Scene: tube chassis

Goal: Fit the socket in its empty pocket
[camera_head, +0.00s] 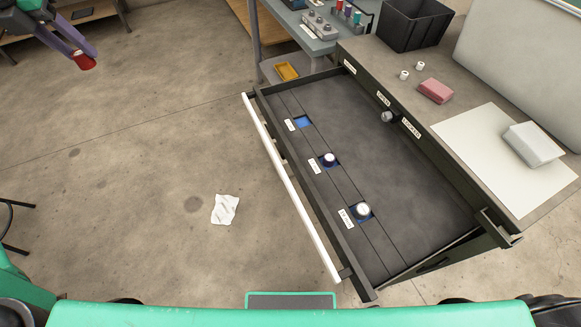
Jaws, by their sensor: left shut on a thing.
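My left gripper (81,55) is at the upper left, over the floor and well away from the drawer. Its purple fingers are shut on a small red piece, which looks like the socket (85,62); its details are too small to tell. The open drawer (400,180) has a dark lining with a row of labelled pockets. The empty pocket (303,122) shows a bare blue floor at the far end of the row. A socket with a pale top (329,158) stands in the middle pocket, and another (363,209) in the near pocket. My right gripper is out of view.
The drawer's white front rail (290,190) faces the open floor. On the cabinet top are a pink block (436,90), a white sheet (505,155), a white block (534,143) and a black bin (415,20). A yellow tray (286,71) sits beyond. A crumpled paper (225,209) lies on the floor.

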